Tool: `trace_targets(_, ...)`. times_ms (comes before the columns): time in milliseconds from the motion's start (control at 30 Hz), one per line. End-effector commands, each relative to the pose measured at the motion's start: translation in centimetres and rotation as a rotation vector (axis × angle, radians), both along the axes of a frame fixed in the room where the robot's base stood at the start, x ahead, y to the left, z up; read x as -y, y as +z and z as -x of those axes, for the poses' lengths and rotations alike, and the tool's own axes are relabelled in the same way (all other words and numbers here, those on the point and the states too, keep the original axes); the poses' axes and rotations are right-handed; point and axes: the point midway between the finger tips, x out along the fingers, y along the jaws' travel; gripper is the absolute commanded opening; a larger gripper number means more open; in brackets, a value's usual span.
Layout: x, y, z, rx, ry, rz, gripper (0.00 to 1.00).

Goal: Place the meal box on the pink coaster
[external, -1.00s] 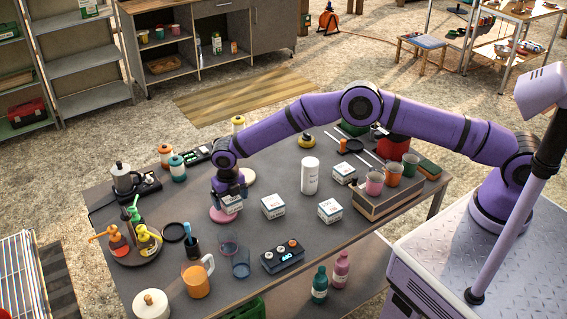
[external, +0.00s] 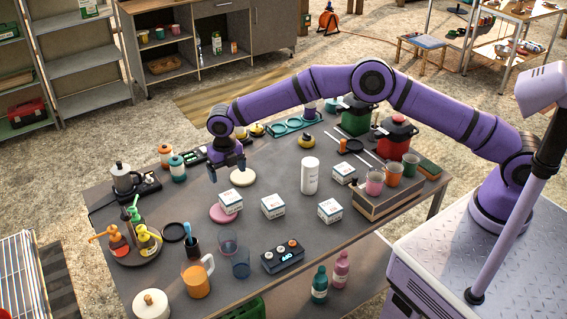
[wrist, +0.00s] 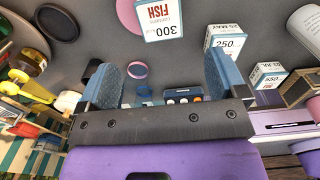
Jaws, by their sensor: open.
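A white meal box (external: 230,200) with a printed label sits upright at the pink coaster (external: 220,214), off-centre toward its right side. It covers part of the coaster, and I cannot tell whether its whole base is on it. In the wrist view this box (wrist: 163,20) reads "300 FISH", with part of the pink coaster (wrist: 128,14) beside it. Other similar boxes stand to the right: one (external: 273,207), another (external: 330,210) and one farther back (external: 344,174). My gripper (external: 227,172) is open and empty, above and behind the box, apart from it.
A cream coaster (external: 243,177) lies behind the pink one. A white canister (external: 310,176) stands to the right. A round tray of bottles (external: 136,247) is at left.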

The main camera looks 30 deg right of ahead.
Motion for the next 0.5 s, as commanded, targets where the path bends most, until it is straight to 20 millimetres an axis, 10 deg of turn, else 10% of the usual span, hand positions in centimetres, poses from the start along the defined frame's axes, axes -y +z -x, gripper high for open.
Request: trace_targets(500, 0.8, 2.5, -0.4, 0.009, -0.038, -0.003, 0.91)
